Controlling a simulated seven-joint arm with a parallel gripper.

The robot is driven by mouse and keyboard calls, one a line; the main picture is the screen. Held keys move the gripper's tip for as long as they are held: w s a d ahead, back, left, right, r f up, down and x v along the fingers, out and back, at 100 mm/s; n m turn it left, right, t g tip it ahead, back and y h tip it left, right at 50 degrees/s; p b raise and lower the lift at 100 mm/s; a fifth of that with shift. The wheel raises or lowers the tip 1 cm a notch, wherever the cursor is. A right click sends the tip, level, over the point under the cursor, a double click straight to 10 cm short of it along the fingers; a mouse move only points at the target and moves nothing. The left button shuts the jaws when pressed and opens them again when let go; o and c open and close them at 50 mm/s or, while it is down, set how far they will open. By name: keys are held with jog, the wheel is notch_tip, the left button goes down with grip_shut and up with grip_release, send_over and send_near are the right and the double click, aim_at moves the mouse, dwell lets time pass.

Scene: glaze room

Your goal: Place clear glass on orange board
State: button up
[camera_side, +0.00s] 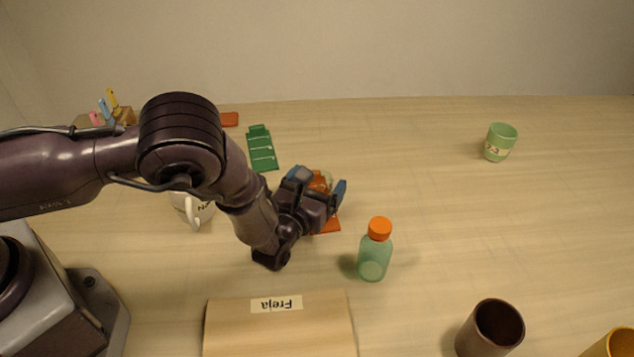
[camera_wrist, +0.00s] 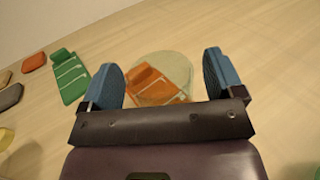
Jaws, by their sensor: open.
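The orange board (camera_wrist: 150,92) lies on the table between my gripper's fingers in the wrist view. In the side view a corner of the orange board (camera_side: 330,226) shows below my gripper (camera_side: 322,188). The clear glass (camera_wrist: 176,62) overlaps the board in the wrist view, with orange showing through it. It looks upright over the board, but its base contact is not clear. My gripper (camera_wrist: 165,82) is open, with one blue finger on each side of the glass and visible gaps. In the side view the gripper hides most of the glass.
A green bottle with an orange cap (camera_side: 373,252) stands close to the right of my gripper. A green board (camera_side: 261,148) lies behind left, and a white mug (camera_side: 192,209) stands left. A "Freja" board (camera_side: 280,330) lies in front. A green cup (camera_side: 500,141) stands far right; table between is clear.

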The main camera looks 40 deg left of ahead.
jog(key=v, duration=1.2)
jog(key=shift+r, duration=0.1)
jog(key=s+a+r+n+g+y, duration=0.2)
jog(key=a+r+n+g+y, duration=0.2)
jog(key=a+r+n+g, duration=0.5)
jog(key=s+a+r+n+g+y, duration=0.2)
jog(key=a+r+n+g+y, duration=0.25)
jog(key=a+r+n, duration=0.45)
jog(key=s+d+r+n+t+h, duration=0.1)
jog(key=s+d+r+n+h, duration=0.2)
jog(key=s+r+n+h, duration=1)
jog(key=shift+s+n+t, duration=0.35)
jog(key=shift+s+n, duration=0.3)
jog(key=shift+n, duration=0.35)
